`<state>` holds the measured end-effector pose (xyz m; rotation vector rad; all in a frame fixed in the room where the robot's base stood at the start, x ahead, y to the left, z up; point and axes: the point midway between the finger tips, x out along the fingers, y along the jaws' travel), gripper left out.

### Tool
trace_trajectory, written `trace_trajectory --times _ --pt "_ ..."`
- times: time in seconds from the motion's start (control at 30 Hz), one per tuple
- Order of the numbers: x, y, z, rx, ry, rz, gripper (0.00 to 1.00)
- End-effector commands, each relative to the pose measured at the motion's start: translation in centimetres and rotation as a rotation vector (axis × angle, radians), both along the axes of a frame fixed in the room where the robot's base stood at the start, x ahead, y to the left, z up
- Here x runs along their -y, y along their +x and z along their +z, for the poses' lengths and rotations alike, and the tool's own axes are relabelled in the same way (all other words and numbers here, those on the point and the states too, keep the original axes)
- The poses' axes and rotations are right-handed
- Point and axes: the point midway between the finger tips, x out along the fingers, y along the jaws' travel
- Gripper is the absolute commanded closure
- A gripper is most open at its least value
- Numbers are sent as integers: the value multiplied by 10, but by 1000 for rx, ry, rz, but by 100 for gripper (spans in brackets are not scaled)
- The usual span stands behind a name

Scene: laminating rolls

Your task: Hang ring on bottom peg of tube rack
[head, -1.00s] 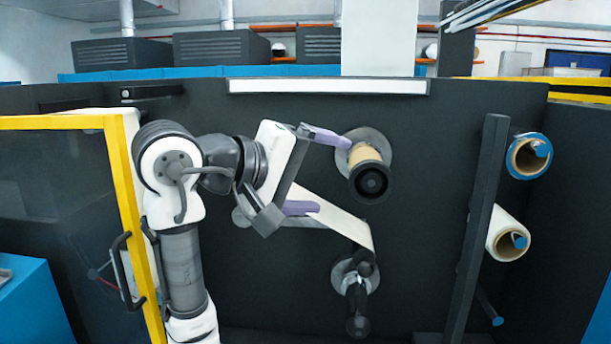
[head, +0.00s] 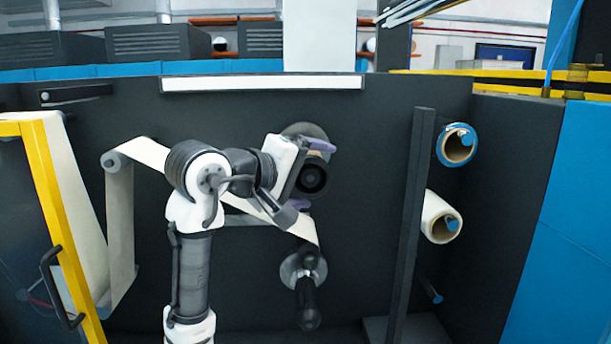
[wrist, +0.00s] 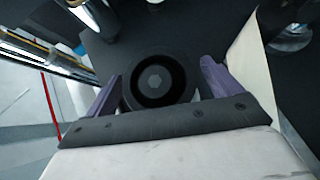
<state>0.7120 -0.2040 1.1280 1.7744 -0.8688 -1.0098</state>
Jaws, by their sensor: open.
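A dark round collar, which looks like the ring (head: 313,180), sits on the end of the upper spindle on the dark panel. In the wrist view the ring (wrist: 181,77) is a black circle around a grey hub. My gripper (head: 309,175) is open, its purple fingers above and below the spindle end. In the wrist view the gripper (wrist: 158,85) has a finger on either side of the ring; I cannot tell whether they touch it. The tube rack (head: 412,220) is a dark post at right. Its bottom peg (head: 436,297) is bare with a blue tip.
The rack's upper pegs hold a blue-rimmed roll (head: 457,147) and a white roll (head: 440,218). A lower black spindle (head: 307,290) juts from the panel. A pale web (head: 140,150) runs behind my arm. A yellow-framed door (head: 45,200) stands at left.

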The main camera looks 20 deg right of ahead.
Motion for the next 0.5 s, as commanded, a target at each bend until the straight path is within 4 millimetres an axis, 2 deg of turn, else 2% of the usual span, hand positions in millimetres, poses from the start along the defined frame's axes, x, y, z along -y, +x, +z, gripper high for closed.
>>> trace_trajectory --times 0.07,0.4,0.5 --pt "0 0 0 0 0 0 13" --pt "0 0 0 -1 0 0 57" --pt "-1 0 0 -1 0 0 58"
